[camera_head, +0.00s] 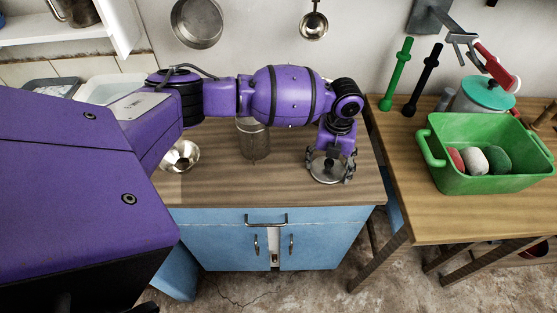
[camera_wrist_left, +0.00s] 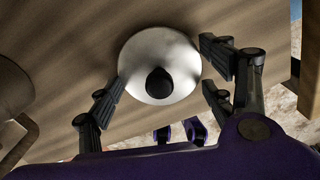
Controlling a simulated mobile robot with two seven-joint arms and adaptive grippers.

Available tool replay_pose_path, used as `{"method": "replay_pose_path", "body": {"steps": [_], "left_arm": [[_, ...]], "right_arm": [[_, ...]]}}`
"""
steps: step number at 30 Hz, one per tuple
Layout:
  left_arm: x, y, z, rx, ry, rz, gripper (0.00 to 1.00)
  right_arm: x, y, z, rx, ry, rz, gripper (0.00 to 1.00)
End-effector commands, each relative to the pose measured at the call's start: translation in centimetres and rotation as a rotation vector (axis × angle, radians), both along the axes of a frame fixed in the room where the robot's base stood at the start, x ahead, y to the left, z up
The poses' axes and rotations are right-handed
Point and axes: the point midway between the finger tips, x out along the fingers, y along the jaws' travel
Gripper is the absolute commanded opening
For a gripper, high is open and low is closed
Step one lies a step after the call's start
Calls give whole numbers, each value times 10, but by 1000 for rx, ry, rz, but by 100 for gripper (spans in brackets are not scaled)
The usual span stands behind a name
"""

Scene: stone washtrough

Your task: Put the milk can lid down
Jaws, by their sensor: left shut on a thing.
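The milk can lid (camera_head: 328,172) is a round metal disc over the right end of the wooden counter. In the left wrist view the lid (camera_wrist_left: 133,57) is pale with a dark knob in its middle. My left gripper (camera_head: 331,166) reaches down from above and is shut on the lid, its fingers at opposite sides of the rim. The fingers also show in the left wrist view (camera_wrist_left: 164,85). I cannot tell whether the lid touches the counter. A metal can (camera_head: 254,140) stands further left, its top hidden by my arm. My right gripper is not in view.
A metal funnel (camera_head: 180,156) lies on the counter (camera_head: 225,190) at left. A right-hand table (camera_head: 420,215) holds a green basin (camera_head: 490,183), a teal-lidded pot (camera_head: 487,95) and green and black tools. The counter's front edge lies close to the lid; bare counter lies between can and lid.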

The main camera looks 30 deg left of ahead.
Motion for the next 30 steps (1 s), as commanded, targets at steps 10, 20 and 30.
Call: {"method": "replay_pose_path", "body": {"steps": [10, 20, 30], "left_arm": [[1, 0, -3, 0, -2, 0, 52], [1, 0, -2, 0, -3, 0, 93], [3, -1, 16, -1, -8, -1, 93]], "right_arm": [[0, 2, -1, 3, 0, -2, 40], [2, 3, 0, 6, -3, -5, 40], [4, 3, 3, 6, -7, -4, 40]]}}
